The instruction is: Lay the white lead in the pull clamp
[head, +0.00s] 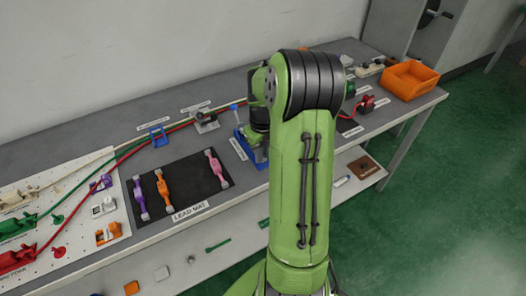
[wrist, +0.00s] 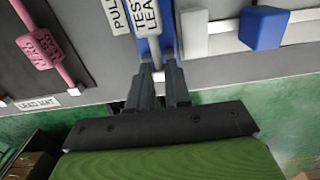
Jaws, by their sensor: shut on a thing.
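The blue fixture (head: 239,135) stands mid-table, partly hidden by my arm. In the head view my arm hides the gripper.
A dark lead mat (head: 190,165) holds purple, orange and pink pieces. A blue stand (head: 158,136) and a grey clamp (head: 205,121) stand along the back. An orange bin (head: 408,80) is at far right. A blue block (wrist: 262,28) lies right of my gripper.

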